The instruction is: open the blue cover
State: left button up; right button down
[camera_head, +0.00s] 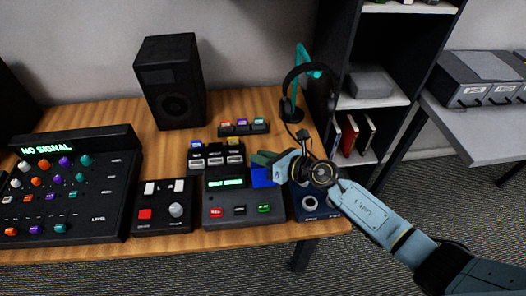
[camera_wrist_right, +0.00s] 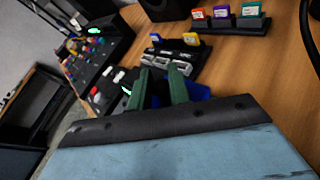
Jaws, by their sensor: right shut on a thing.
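The blue cover (camera_head: 262,176) is a small blue flap on the right part of the dark grey console (camera_head: 243,207), beside its green lit display (camera_head: 226,183). My right gripper (camera_head: 262,160) reaches in from the right with green fingers at the cover. In the right wrist view the right gripper (camera_wrist_right: 163,88) is shut on the blue cover (camera_wrist_right: 199,91), which shows mostly beside and behind the fingers. How far the cover is raised cannot be told. My left gripper is not in view.
A rack of grey connectors (camera_head: 215,156) stands just behind the console, and a cartridge rack (camera_head: 243,127) lies farther back. A headphone stand (camera_head: 288,108) is behind my right gripper. A small switch box (camera_head: 163,213) and a mixer (camera_head: 62,190) are left. Bare wood shows at the back left.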

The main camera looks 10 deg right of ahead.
jog(key=shift+w+r+p, duration=0.1)
jog(key=shift+w+p, duration=0.25)
jog(key=shift+w, duration=0.05)
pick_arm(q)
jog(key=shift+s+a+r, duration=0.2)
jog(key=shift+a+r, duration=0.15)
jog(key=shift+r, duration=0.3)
pick_arm(e)
jog(key=shift+w, duration=0.3)
jog(key=shift+w+d, duration=0.1)
jog(key=shift+w, duration=0.05)
jog(key=c, duration=1.4)
grip_release()
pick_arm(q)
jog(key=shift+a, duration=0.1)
